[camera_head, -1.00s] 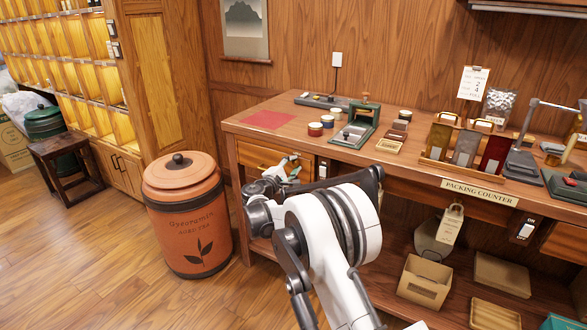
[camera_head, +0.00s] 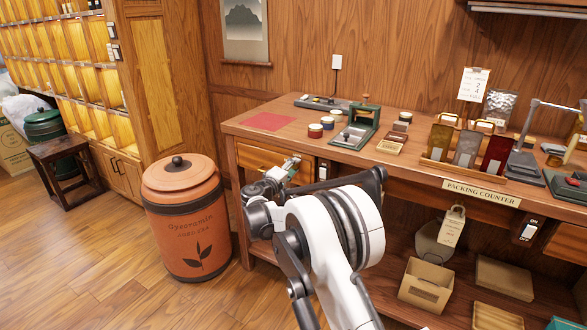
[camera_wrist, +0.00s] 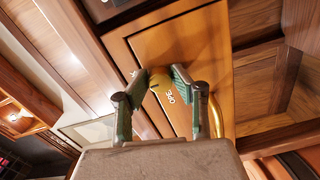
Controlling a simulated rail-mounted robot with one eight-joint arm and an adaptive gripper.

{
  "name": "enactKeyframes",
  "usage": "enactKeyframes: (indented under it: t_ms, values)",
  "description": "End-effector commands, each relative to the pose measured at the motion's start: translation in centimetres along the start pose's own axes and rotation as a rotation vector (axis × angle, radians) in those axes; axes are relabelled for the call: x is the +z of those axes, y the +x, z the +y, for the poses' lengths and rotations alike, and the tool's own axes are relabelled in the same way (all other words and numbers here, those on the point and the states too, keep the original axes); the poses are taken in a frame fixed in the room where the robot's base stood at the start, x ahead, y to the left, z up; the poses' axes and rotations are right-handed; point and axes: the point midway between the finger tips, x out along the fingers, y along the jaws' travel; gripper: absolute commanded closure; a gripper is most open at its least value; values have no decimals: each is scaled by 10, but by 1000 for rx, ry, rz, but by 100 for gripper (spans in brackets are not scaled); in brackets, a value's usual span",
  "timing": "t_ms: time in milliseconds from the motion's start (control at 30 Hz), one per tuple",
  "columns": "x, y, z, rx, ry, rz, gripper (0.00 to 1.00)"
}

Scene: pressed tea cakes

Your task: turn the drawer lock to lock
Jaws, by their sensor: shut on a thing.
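The drawer (camera_head: 258,155) is in the left end of the counter front, and its wooden face fills the middle of the wrist view (camera_wrist: 215,62). It looks closed. The round brass lock (camera_wrist: 160,83) sits on this face, with white lettering beside it that reads like "OPE", partly cut off. My gripper (camera_wrist: 159,74) has its two green-padded fingers on either side of the lock, shut on it. In the head view my gripper (camera_head: 291,166) is at the drawer front, and my arm hides part of it. The lock cannot be made out there.
A curved brass handle (camera_wrist: 216,115) is close beside my right finger. An orange tea canister (camera_head: 187,220) stands on the floor left of the counter. Tins and a green press (camera_head: 357,128) are on the counter top (camera_head: 240,128). The floor at the front left is clear.

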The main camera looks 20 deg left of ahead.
Motion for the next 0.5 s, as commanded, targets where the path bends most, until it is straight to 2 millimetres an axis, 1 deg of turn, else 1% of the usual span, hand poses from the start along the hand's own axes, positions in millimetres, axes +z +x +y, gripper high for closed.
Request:
enactKeyframes:
  t_ms: [433,467,500]
  values:
    - [0,0,0,0,9,0,100]
    - [0,0,0,0,9,0,74]
    - [0,0,0,0,9,0,68]
